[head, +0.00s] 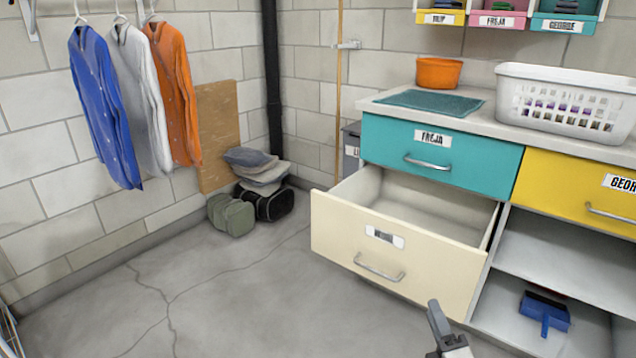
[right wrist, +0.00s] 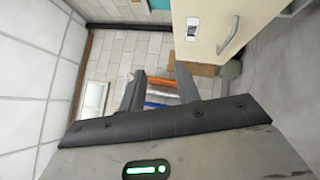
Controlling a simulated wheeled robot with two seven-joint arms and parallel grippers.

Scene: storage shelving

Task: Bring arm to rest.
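My right gripper (head: 440,328) shows at the bottom edge of the head view, in front of the cream drawer, apart from it. In the right wrist view my right gripper (right wrist: 160,76) has its two fingers spread, with nothing between them but the distant wall and shirts. The cream lower drawer (head: 372,256) is pulled out and looks empty; its front and handle also show in the right wrist view (right wrist: 212,32). My left gripper is in neither view.
An open shelf holds a blue dustpan (head: 545,312). A white basket (head: 510,98) and orange bin (head: 438,74) stand on the counter. Floor on the left is clear.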

